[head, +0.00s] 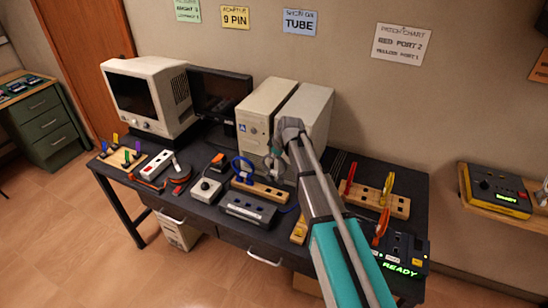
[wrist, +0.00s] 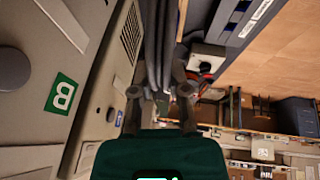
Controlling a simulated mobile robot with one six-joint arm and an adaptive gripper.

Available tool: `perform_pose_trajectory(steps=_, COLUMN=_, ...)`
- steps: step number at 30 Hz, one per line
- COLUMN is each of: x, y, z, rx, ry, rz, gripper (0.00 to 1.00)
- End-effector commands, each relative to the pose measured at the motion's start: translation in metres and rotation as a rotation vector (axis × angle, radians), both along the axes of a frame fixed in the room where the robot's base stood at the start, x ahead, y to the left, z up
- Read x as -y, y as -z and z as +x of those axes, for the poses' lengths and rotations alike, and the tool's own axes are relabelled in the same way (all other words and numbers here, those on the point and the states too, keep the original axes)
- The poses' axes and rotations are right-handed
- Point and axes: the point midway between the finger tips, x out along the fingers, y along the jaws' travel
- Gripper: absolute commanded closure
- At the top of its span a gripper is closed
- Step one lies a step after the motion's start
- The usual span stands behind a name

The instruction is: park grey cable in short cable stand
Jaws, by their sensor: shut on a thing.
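My gripper (head: 277,162) hangs in front of the two beige computer towers in the head view, above the back of the desk. In the wrist view its fingers (wrist: 160,93) stand on either side of grey strands, which look like the grey cable (wrist: 158,45). It is shut on this cable; the exact contact is hard to see. The cable cannot be made out clearly in the head view. A wooden block with a blue cable loop (head: 268,190) lies just below my gripper, and a longer wooden block (head: 372,198) holds red and yellow pieces. I cannot tell which is the short cable stand.
The beige towers (head: 262,108) stand close behind my gripper; one shows a green B label (wrist: 62,94). My arm covers part of the desk.

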Motion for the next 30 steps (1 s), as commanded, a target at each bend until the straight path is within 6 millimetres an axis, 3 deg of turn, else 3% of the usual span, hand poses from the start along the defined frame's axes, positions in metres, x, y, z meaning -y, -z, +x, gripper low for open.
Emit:
perform_pose_trajectory(steps=13, x=-0.001, y=0.032, z=0.0, rx=0.0, ry=-0.001, rz=0.0, gripper=1.0)
perform_pose_trajectory(steps=30, x=-0.001, y=0.038, z=0.0, rx=0.0, ry=-0.001, rz=0.001, gripper=1.0)
